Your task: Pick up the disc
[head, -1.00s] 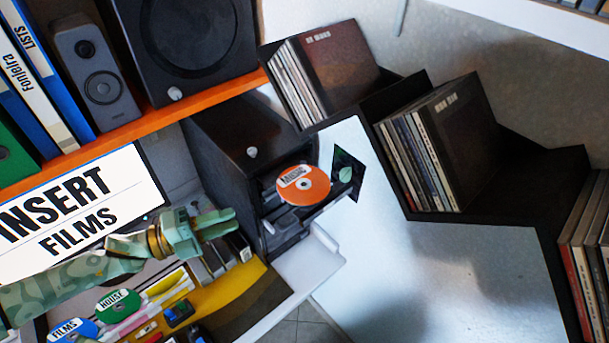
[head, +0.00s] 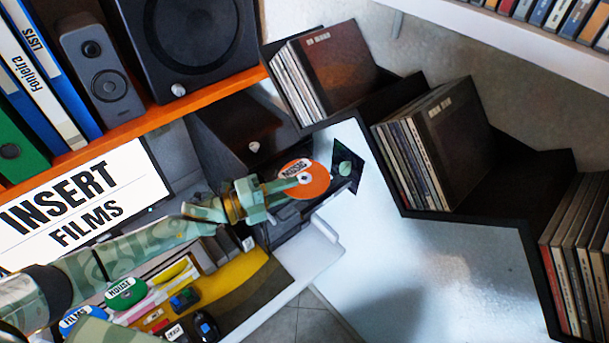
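An orange disc (head: 318,186) with a white label that seems to read MUSIC lies at the dark drive unit (head: 270,130) in the middle of the head view. My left gripper (head: 300,181) reaches over the disc from the left, and its finger overlaps the disc's face. The gap between the fingers does not show clearly, so I cannot tell whether they grip the disc. A blue disc labelled FILMS (head: 78,319) and a green disc labelled HOUSE (head: 125,294) lie at the lower left. My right gripper is not in view.
A screen (head: 75,205) reads INSERT FILMS. An orange shelf (head: 150,118) above it holds binders and speakers. A stepped dark shelf (head: 490,215) with record sleeves stands to the right. Small items lie on a yellow surface (head: 235,285) below my arm.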

